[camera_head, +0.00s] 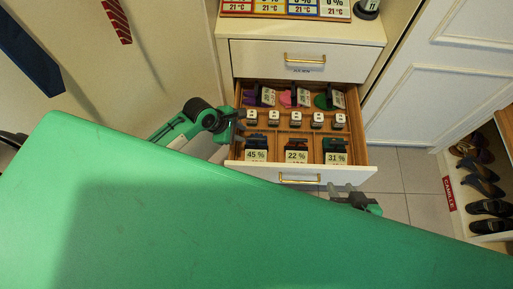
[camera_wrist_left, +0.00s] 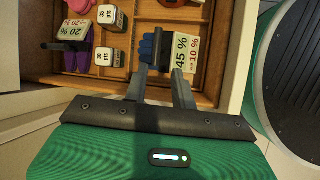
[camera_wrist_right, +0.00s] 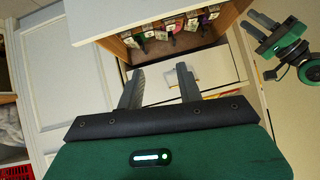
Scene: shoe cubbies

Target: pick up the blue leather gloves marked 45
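The blue gloves (camera_wrist_left: 147,46) lie in the near left compartment of the open drawer (camera_head: 376,170), held by a dark clip with a 45 % tag (camera_head: 256,155). The tag also shows in the left wrist view (camera_wrist_left: 186,50). My left gripper (camera_head: 241,119) is at the drawer's left side. In its wrist view its fingers (camera_wrist_left: 159,73) are apart and empty, pointing at the clip and tag, which lie just beyond the tips. Much of the gloves is hidden by the clip and tag. My right gripper (camera_wrist_right: 160,72) is open and empty, in front of the drawer.
Brown gloves tagged 22 % (camera_head: 297,155) and green ones tagged 31 % (camera_head: 335,157) share the front row. White price cubes (camera_head: 318,119) stand behind, then purple, pink and green gloves. Shoes (camera_head: 483,187) fill the right-hand cubbies.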

